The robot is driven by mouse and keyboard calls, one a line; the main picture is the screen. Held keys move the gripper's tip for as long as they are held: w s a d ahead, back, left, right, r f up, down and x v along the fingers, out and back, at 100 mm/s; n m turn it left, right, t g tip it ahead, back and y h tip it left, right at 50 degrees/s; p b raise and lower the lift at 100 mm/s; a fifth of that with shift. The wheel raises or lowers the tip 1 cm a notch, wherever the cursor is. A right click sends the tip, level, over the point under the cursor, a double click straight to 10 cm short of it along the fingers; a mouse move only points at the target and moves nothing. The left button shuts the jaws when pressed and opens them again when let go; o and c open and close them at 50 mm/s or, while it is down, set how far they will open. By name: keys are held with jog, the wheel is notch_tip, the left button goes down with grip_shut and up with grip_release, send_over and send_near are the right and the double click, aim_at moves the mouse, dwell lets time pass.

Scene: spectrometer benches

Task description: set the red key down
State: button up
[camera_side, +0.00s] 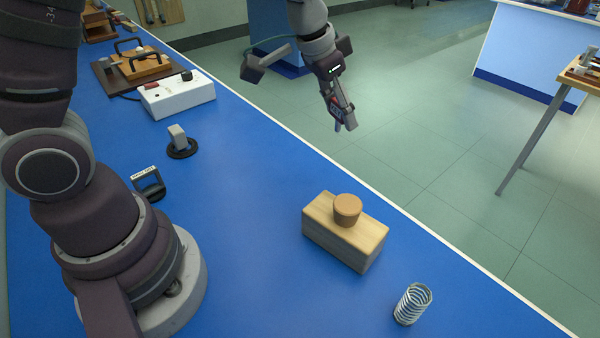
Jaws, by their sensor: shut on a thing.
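My gripper (343,119) hangs in the upper middle of the side view, pointing down, with the floor behind it in the picture. It is shut on the red key (337,126), of which only a small red bit shows at the fingertips. The fingers hide most of the key, so its shape and tilt cannot be told. The key is held in the air, apart from the blue bench top (235,230).
A wooden block (335,240) with a round cork-coloured piece (347,209) on top stands right of centre. A metal spring (411,304) stands near the front. A white box (178,97), a small grey block on a black ring (179,140) and a black labelled stand (149,184) are at left. The bench middle is clear.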

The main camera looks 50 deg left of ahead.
jog(key=s+d+m+g+h, duration=0.4)
jog(key=s+d+m, duration=0.6)
jog(key=m, duration=0.5)
jog(key=s+m+g+y, duration=0.5)
jog(key=s+m, duration=0.9)
jog(key=m, duration=0.4)
notch_tip(320, 180, down, 14)
jog(key=shift+w+d+f, duration=0.1)
jog(key=shift+w+f, duration=0.05)
jog(key=o, duration=1.1)
jog(key=shift+f, duration=0.1)
jog(key=shift+c, duration=0.2)
